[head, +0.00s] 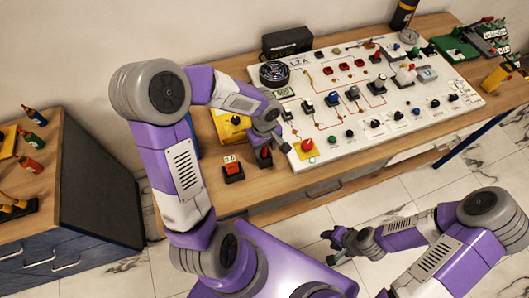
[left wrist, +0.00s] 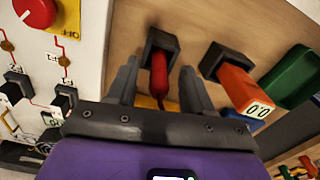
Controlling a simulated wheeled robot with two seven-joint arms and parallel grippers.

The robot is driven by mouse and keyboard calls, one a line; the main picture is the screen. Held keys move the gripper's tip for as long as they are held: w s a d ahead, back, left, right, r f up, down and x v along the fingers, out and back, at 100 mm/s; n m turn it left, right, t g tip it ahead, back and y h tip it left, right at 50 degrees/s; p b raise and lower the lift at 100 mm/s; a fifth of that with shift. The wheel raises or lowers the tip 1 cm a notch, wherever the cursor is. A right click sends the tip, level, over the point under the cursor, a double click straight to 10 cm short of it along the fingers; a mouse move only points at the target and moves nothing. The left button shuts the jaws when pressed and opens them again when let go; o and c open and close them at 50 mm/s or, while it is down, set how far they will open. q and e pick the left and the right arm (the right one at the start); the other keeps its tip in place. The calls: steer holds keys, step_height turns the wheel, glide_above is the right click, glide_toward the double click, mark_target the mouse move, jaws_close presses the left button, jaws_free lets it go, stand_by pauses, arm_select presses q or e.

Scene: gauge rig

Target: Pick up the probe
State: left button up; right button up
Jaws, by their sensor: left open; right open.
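The probe (left wrist: 159,76), with a red handle, stands in a black holder (left wrist: 161,42) in the left wrist view. In the head view the holder (head: 265,160) is at the table's front edge, just below my left gripper (head: 271,143), which partly hides it. My left gripper (left wrist: 158,72) is open, with one finger on each side of the red handle. I cannot tell whether either finger touches it. My right gripper (head: 337,242) is open and empty, low in front of the table.
An orange meter (head: 232,168) reading 0.0 stands in a black holder close beside the probe. A white panel (head: 345,150) with knobs and switches fills the table's middle. A yellow box (head: 228,128) sits behind the meter. A green tray (left wrist: 294,78) lies beyond the meter.

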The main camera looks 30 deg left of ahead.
arm_select(q)
jaws_close()
steer(key=shift+r, duration=0.15)
